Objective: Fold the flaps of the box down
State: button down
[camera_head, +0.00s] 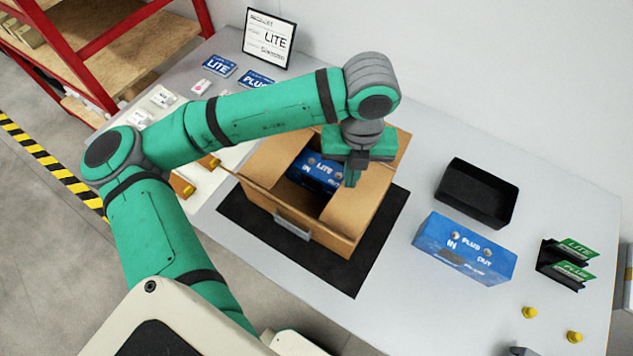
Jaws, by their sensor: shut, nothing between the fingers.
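The open cardboard box (330,239) stands on a black mat (249,220) in the middle of the table. Its left flap (277,158) and right flap (357,206) look folded inward, partly over the opening. A far flap (402,145) still shows upright behind my gripper. A blue LITE unit (317,170) lies inside the box, seen through the gap between the flaps. My gripper (350,181) is shut and empty, pointing down over the box's opening near the right flap. Whether it touches a flap I cannot tell. My arm hides part of the far side.
A blue PLUS unit (464,248) and an empty black tray (476,193) stand to the right. A black card holder (565,265) and yellow knobs (529,312) are at the far right. A red shelf (100,50) stands beyond.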

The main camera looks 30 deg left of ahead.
notch_tip(320, 180, up, 4)
jog(key=shift+r, duration=0.2)
jog(key=shift+d+r, duration=0.1)
jog(key=shift+r, duration=0.4)
jog(key=shift+s, duration=0.1)
